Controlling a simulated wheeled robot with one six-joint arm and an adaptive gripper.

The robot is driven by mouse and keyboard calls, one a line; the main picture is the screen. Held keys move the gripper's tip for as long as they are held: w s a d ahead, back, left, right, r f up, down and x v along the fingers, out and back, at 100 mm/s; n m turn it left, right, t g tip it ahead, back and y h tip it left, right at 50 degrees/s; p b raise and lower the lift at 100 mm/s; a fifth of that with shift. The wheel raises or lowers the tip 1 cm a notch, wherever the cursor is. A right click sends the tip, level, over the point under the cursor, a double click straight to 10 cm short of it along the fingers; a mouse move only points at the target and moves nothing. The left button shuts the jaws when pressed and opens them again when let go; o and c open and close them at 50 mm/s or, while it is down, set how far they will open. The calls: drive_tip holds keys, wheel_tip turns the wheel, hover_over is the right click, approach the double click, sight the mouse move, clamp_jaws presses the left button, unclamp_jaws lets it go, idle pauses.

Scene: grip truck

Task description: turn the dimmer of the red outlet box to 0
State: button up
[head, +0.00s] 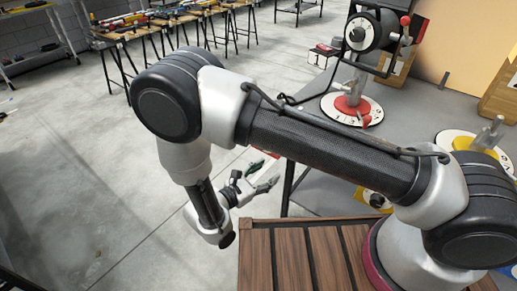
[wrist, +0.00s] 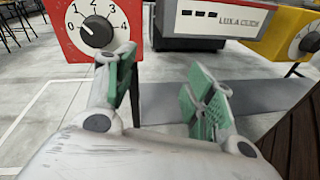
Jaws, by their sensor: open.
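The red outlet box (wrist: 128,48) is at the upper left of the wrist view, its top cut off by the picture edge. Its white dial shows several numbers, and the black dimmer knob (wrist: 97,31) sits in the middle. I cannot surely read where the knob points. My gripper (wrist: 165,92) is open and empty, with green pads on both fingers. The left finger overlaps the lower right of the box's face; I cannot tell any contact. In the head view my gripper (head: 265,176) hangs beyond the wooden deck, and I cannot clearly make out the red box there.
A yellow box (wrist: 291,32) with a similar dial is at the right of the wrist view. A grey bench (head: 318,187) stands at the right of the head view, bearing a red round dial (head: 349,104) with a lever. Open concrete floor (head: 75,190) lies left.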

drive_tip(key=w+a+r+t+y, duration=0.2)
drive_tip(key=w+a+t, duration=0.15)
drive_tip(key=a, duration=0.25)
drive_tip(key=x, duration=0.7)
drive_tip(key=shift+w+d, duration=0.15)
drive_tip(key=shift+r, duration=0.15)
drive_tip(key=c, duration=1)
